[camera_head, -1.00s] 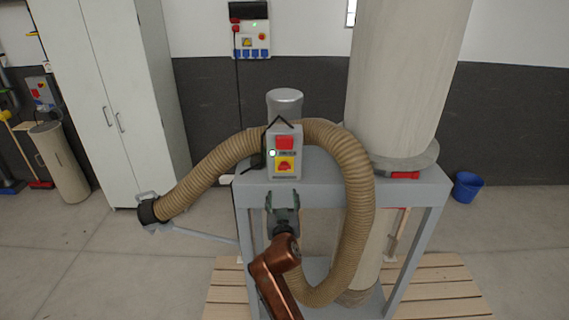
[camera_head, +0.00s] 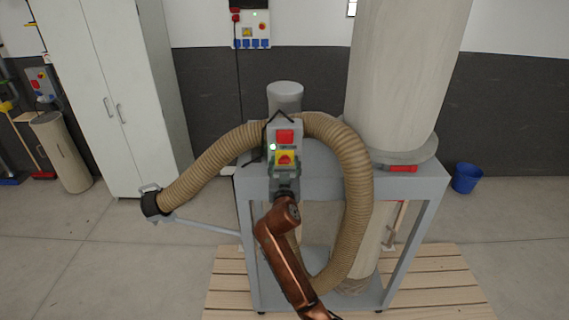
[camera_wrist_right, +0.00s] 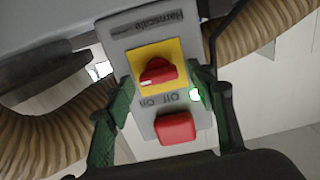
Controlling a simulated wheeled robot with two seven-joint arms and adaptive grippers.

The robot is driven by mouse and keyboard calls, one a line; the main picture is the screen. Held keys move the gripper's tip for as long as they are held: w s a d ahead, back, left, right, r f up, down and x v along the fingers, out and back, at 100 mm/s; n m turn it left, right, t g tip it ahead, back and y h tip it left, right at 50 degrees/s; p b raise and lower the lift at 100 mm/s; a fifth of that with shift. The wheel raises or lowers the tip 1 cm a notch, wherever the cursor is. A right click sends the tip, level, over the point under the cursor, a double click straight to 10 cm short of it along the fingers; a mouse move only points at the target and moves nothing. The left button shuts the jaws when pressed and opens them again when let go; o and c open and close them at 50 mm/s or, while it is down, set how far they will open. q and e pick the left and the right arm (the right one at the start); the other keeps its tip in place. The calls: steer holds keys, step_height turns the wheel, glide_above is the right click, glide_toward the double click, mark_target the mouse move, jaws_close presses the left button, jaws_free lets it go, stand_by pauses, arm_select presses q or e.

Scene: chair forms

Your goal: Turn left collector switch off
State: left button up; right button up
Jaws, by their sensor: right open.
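The collector switch box (camera_head: 285,140) is a grey panel on the front of the dust collector frame (camera_head: 410,180). It carries a red rotary knob on a yellow plate (camera_head: 287,158), a red block (camera_head: 285,136) above it and a lit green lamp (camera_head: 273,147). My right gripper (camera_head: 285,169) is at the lower part of the box. In the right wrist view the panel appears upside down; my open green fingers (camera_wrist_right: 163,80) stand on both sides of the red knob (camera_wrist_right: 158,73), with "Off" and "On" marks beside it. Whether they touch the knob is unclear. My left gripper is out of view.
A ribbed beige hose (camera_head: 352,170) loops close around the box to the right and left. A white cabinet (camera_head: 105,90) and a wall socket panel (camera_head: 250,30) are behind.

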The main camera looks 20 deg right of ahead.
steer(key=shift+c, duration=0.5)
steer(key=c, duration=1.1)
steer(key=shift+o, duration=0.2)
steer(key=shift+n, duration=0.4)
steer(key=n+p, duration=0.2)
steer(key=n, duration=0.1)
steer(key=shift+a+n, duration=0.1)
steer(key=shift+n, duration=0.3)
steer(key=n+p, duration=0.2)
steer(key=n, duration=0.2)
steer(key=n+p, duration=0.3)
steer(key=n, duration=0.2)
steer(key=shift+a+f+n, duration=0.1)
steer(key=shift+n, duration=0.3)
steer(key=shift+f+n+p, duration=0.15)
steer(key=shift+n+p, duration=0.85)
steer(key=shift+n, duration=0.8)
